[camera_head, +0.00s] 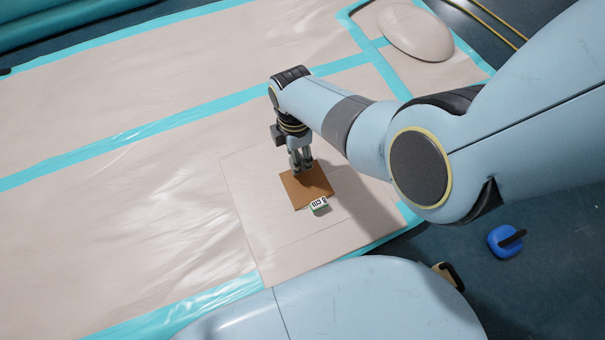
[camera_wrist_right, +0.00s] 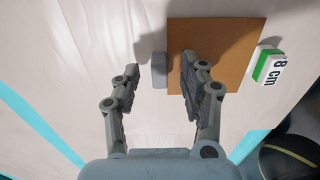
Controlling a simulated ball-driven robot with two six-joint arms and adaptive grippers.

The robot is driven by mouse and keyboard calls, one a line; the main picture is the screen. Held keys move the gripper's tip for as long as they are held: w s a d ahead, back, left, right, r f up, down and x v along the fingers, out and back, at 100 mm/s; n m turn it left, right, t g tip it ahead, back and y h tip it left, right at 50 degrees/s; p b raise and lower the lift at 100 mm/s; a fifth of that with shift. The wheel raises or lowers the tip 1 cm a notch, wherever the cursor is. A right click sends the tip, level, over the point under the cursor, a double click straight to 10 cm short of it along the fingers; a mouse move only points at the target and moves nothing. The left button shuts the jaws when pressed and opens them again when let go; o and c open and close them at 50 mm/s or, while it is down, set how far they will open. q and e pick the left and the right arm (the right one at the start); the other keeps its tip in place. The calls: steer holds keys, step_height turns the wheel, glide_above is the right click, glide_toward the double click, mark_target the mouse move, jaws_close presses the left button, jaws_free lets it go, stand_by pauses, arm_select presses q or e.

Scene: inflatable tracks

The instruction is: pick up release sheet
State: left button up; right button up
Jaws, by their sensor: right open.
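A brown square sheet (camera_head: 308,187), which I take to be the release sheet, lies flat on a pale fabric panel (camera_head: 255,225). It also shows in the right wrist view (camera_wrist_right: 225,55). A small grey block or tab (camera_wrist_right: 153,70) sits at the sheet's left edge in the wrist view. My right gripper (camera_head: 301,166) is open and points down over the sheet's far edge. In the wrist view its fingers (camera_wrist_right: 161,68) stand on either side of the grey tab, one over the sheet. I cannot tell if they touch it. My left gripper is not in view.
A white and green "8 cm" tag (camera_head: 319,203) lies by the sheet's near edge. Turquoise strips (camera_head: 130,135) cross the pale fabric. A beige oval pad (camera_head: 415,32) lies at the far right. A blue object with a black handle (camera_head: 505,241) is on the dark floor.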

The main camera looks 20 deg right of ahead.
jaws_close()
steer(key=shift+r, duration=0.1)
stand_by(0.4)
